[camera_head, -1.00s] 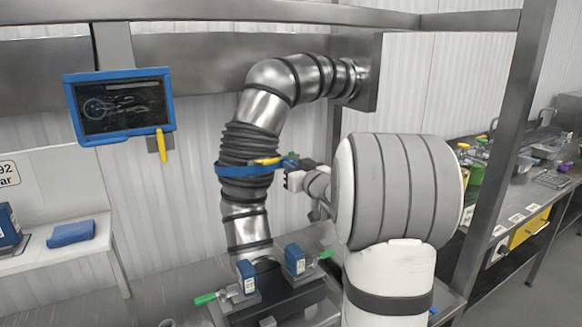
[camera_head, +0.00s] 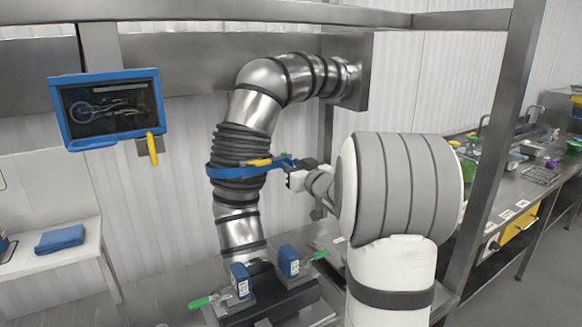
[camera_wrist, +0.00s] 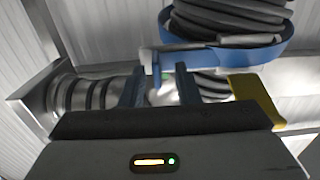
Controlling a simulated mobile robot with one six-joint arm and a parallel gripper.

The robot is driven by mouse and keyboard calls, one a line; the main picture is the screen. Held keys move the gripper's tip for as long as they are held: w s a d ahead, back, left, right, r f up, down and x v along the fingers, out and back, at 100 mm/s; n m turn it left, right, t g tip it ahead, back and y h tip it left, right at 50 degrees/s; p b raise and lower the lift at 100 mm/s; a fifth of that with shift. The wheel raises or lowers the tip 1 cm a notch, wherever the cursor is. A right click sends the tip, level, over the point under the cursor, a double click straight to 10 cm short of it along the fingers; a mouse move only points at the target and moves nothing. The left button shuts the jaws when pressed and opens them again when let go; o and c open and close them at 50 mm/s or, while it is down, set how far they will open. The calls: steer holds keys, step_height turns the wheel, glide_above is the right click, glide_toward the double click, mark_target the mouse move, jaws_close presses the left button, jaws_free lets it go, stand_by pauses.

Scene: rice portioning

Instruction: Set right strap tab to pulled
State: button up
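A blue strap (camera_head: 222,173) circles the ribbed black sleeve (camera_head: 240,140) of the steel duct. A yellow piece (camera_head: 257,162) lies on its right side, and a blue part reaches right toward my gripper (camera_head: 291,163). In the wrist view the strap (camera_wrist: 265,55) wraps the sleeve (camera_wrist: 225,15), and a small blue tab (camera_wrist: 157,66) sticks down from it. My gripper (camera_wrist: 160,72) has its two blue-grey fingers apart, one either side of the tab, with gaps visible. A yellow part (camera_wrist: 256,94) shows to the right of the fingers. I cannot tell whether either finger touches the tab.
Two blue-topped clamps (camera_head: 240,280) (camera_head: 288,262) with green handles sit by the duct's foot. A blue-framed screen (camera_head: 108,108) hangs left, with a yellow handle (camera_head: 152,149) below. A steel post (camera_head: 497,140) and a cluttered bench (camera_head: 515,190) stand right.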

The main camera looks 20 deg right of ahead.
steer(key=s+b, duration=0.1)
steer(key=s, duration=0.6)
steer(key=shift+s+d, duration=0.25)
steer(key=shift+d, duration=0.15)
steer(key=s+a+f+g, duration=0.5)
steer(key=s+a, duration=0.1)
steer(key=s, duration=0.3)
steer(key=s+a+f+g+h, duration=0.1)
steer(key=s+a+f+g, duration=0.4)
steer(key=s, duration=0.5)
steer(key=s+a+f+m+g, duration=0.1)
steer(key=s+a+f+g, duration=0.4)
steer(key=s+a, duration=0.3)
steer(key=shift+s+a+h, duration=0.25)
steer(key=shift+s+h, duration=0.15)
steer(key=shift+s, duration=0.25)
